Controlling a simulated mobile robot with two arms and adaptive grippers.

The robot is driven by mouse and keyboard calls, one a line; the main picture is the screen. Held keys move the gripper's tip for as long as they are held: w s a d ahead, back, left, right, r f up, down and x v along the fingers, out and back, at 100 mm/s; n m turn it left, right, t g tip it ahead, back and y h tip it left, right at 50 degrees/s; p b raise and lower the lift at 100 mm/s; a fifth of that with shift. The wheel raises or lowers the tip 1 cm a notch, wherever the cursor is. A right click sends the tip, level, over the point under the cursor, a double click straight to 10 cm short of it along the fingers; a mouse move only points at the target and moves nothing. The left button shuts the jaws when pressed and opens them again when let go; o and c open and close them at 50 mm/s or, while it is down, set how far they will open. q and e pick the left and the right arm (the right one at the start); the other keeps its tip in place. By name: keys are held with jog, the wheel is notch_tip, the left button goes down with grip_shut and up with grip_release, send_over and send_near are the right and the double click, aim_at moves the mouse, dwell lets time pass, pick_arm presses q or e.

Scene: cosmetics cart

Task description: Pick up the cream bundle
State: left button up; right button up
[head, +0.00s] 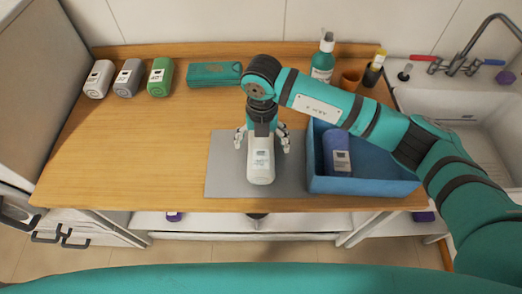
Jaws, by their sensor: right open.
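A cream-white bundle (261,168) with a label lies on the grey mat (225,165) near the table's front. My right gripper (262,140) is directly above its far end, open, with its fingers spread on both sides of it. The gripper hides the bundle's far end, and I cannot tell whether the fingers touch it. A second whitish bundle (99,79) stands at the back left of the table. My left gripper is not in view.
A blue open bin (372,187) holding a purple bundle (337,150) is right of the mat. Grey (128,78) and green (160,77) bundles and a teal case (214,74) stand at the back. Bottles and a sink are back right. The table's left is clear.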

aim_at(261, 148)
notch_tip(261, 148, down, 4)
jog(key=p, duration=0.2)
jog(key=shift+s+a+f+p, duration=0.1)
jog(key=shift+s+p, duration=0.05)
jog(key=shift+p, duration=0.2)
jog(key=shift+f, duration=0.55)
jog(key=c, duration=1.5)
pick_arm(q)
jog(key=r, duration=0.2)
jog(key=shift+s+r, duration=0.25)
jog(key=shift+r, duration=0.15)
pick_arm(e)
jog(key=shift+c, duration=0.2)
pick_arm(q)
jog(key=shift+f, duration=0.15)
pick_arm(e)
jog(key=shift+r, duration=0.2)
